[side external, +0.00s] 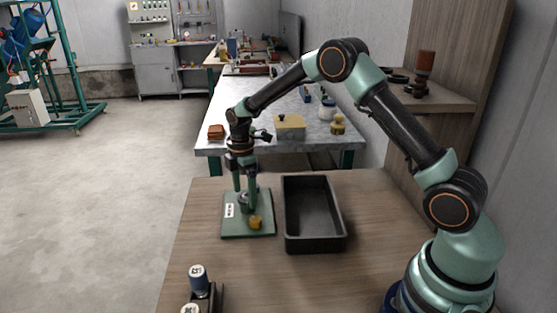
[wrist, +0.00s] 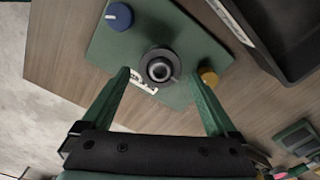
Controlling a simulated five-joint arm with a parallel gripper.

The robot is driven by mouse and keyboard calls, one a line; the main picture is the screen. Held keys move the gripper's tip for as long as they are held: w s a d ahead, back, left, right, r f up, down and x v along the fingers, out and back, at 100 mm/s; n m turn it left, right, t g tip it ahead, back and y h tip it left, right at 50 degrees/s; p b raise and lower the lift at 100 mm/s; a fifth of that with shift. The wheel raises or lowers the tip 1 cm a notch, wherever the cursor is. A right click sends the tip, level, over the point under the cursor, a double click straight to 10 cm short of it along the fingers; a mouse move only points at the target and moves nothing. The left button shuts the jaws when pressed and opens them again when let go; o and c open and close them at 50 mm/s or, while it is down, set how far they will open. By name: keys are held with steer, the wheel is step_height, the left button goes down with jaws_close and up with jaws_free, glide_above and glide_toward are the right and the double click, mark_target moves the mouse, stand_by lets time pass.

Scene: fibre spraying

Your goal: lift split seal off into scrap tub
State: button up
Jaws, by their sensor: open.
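A dark ring, which looks like the seal (wrist: 149,56), sits around a grey post (wrist: 160,70) on the green plate (wrist: 110,52) in the wrist view. The split in it is too small to make out. My gripper (wrist: 160,77) is open, with one green finger on each side of the ring and post. In the side view my gripper (side external: 245,196) points down over the plate (side external: 233,229), and its fingers partly hide the post and seal. The black scrap tub (side external: 315,243) stands just right of the plate, and looks empty.
A yellow knob (side external: 255,223) stands at the plate's front, and a blue knob (wrist: 118,15) at another corner in the wrist view. Blue-and-white capped items (side external: 198,277) stand at the front left. The wooden top between is clear.

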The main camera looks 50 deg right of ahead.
steer(key=shift+f, duration=0.15)
steer(key=c, duration=1.4)
